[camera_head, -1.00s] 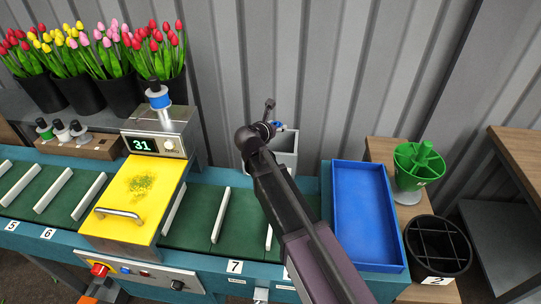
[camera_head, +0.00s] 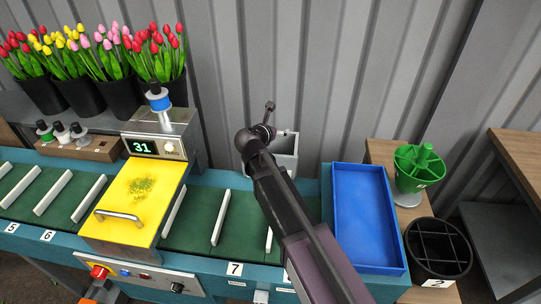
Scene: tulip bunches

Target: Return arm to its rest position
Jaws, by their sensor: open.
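My arm reaches up from the lower middle of the head view, over the conveyor, and bends at a dark joint in front of the grey wall. My gripper (camera_head: 272,118) is at its far end, small and partly hidden behind the wrist. Its jaws are open and I see nothing held between them.
The green conveyor (camera_head: 198,215) with white dividers runs below my arm. A yellow-lidded unit (camera_head: 140,185) is left; a blue tray (camera_head: 366,215) is right. Tulips in black buckets (camera_head: 118,97) stand back left. A green divided pot (camera_head: 418,168) and black bin (camera_head: 438,247) are right.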

